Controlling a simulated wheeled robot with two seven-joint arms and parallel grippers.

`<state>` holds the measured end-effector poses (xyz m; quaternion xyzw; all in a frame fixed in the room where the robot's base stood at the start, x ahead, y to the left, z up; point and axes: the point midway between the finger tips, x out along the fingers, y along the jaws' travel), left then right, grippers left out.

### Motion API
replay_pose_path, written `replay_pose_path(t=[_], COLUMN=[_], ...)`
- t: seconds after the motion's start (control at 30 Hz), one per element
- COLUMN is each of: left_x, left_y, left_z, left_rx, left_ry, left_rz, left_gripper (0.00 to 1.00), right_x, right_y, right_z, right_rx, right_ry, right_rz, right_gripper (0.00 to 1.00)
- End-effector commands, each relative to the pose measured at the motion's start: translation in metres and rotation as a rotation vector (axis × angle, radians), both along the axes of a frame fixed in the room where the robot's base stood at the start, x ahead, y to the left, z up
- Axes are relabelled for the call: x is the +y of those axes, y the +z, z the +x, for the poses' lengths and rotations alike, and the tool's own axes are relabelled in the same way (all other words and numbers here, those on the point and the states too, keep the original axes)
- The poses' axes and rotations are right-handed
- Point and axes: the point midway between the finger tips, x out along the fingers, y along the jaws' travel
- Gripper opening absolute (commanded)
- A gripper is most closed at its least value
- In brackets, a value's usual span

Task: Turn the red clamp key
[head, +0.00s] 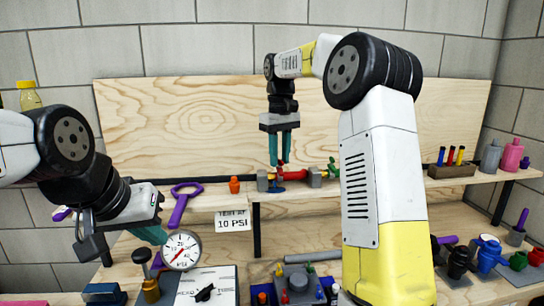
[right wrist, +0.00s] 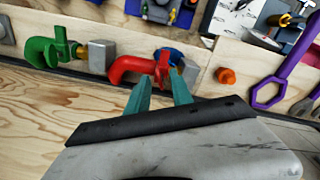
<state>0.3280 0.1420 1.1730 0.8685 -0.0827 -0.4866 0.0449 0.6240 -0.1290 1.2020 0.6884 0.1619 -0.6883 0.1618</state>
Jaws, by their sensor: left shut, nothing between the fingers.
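A red clamp (head: 300,181) lies on the upper wooden shelf in the head view. The right wrist view shows the red clamp (right wrist: 130,66) with a narrow red part, the key (right wrist: 161,68), at its right end beside a blue piece (right wrist: 168,54). My right gripper (head: 280,162) points down over the clamp's left part. In the right wrist view its teal fingertips (right wrist: 162,78) stand apart, with the key just beyond and between them. Contact cannot be made out. My left gripper (head: 155,236) is shut and empty, beside the gauge at the lower left.
A green clamp (right wrist: 42,54) lies beside the red one. An orange piece (head: 235,185) and a purple wrench (head: 181,203) are left along the shelf. A pressure gauge (head: 181,250) stands below. A pen block (head: 452,170) and bottles (head: 511,155) are at the right.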

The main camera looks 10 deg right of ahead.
Motion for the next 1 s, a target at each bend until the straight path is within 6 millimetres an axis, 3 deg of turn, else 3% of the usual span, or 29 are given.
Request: replay_pose_path(t=[0.07,0.23,0.53,0.8,1.0], left_x=[0.0,0.0,0.0,0.0,0.0], left_y=[0.0,0.0,0.0,0.0,0.0], left_z=[0.0,0.0,0.0,0.0,0.0], left_rx=[0.0,0.0,0.0,0.0,0.0], left_ry=[0.0,0.0,0.0,0.0,0.0], left_rz=[0.0,0.0,0.0,0.0,0.0], left_gripper=[0.0,0.0,0.0,0.0,0.0], right_x=[0.0,0.0,0.0,0.0001,-0.0002], right_y=[0.0003,0.0004,0.0007,0.0009,0.0009], right_z=[0.0,0.0,0.0,-0.0002,-0.0002], right_rx=[0.0,0.0,0.0,0.0,0.0], right_ry=[0.0,0.0,-0.029,-0.336,-0.462], right_rz=[0.0,0.0,-0.001,-0.001,0.0], right_gripper=[0.27,0.0,0.0,0.0,0.0])
